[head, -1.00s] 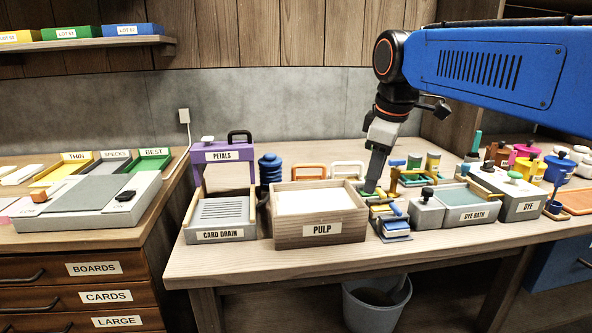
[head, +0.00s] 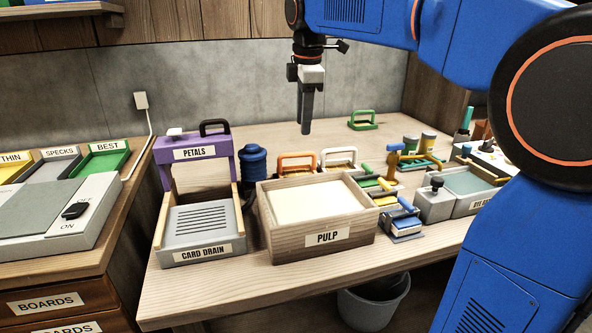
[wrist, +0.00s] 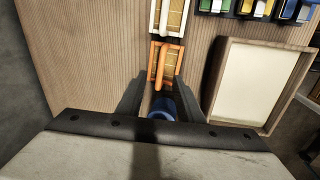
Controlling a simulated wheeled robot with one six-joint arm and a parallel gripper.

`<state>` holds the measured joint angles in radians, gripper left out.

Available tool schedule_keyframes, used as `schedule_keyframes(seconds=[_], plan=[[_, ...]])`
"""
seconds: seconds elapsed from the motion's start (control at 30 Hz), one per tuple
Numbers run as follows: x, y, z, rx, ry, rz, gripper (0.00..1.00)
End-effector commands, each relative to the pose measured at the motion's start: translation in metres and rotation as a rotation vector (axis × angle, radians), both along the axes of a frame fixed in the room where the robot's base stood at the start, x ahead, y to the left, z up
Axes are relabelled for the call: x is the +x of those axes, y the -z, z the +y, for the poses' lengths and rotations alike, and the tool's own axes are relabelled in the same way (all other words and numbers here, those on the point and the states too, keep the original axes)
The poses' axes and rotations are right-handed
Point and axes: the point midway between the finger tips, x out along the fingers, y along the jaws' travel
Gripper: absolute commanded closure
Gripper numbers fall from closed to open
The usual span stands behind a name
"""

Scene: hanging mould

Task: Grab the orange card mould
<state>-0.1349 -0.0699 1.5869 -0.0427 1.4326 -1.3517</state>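The orange card mould (head: 297,156) stands on the table behind the pulp box, with its orange handle up; the box hides its lower part in the head view. In the wrist view the orange card mould (wrist: 177,64) shows a tan panel and an orange handle, just beyond my fingertips. My gripper (head: 306,132) points down in the air above and behind it, apart from it. In the wrist view my gripper (wrist: 163,88) has its two fingers spread, with nothing held between them.
A white-handled mould (head: 339,158) stands right beside the orange one. The wooden pulp box (head: 316,239) is in front. A blue stacked pot (head: 254,163) and the purple petals stand (head: 194,153) are left. A green-handled mould (head: 362,122) sits at the back.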

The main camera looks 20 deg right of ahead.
Motion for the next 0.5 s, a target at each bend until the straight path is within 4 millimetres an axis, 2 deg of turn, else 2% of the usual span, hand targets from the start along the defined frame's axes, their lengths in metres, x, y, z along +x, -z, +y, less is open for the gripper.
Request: schedule_keyframes(seconds=[0.2, 0.33, 0.5], plan=[[0.007, 0.039, -0.001, 0.0, 0.001, 0.004, 0.67], [0.01, 0.054, -0.001, -0.001, 0.001, 0.003, 0.67], [0.012, 0.063, -0.001, 0.0, 0.001, 0.001, 0.67]])
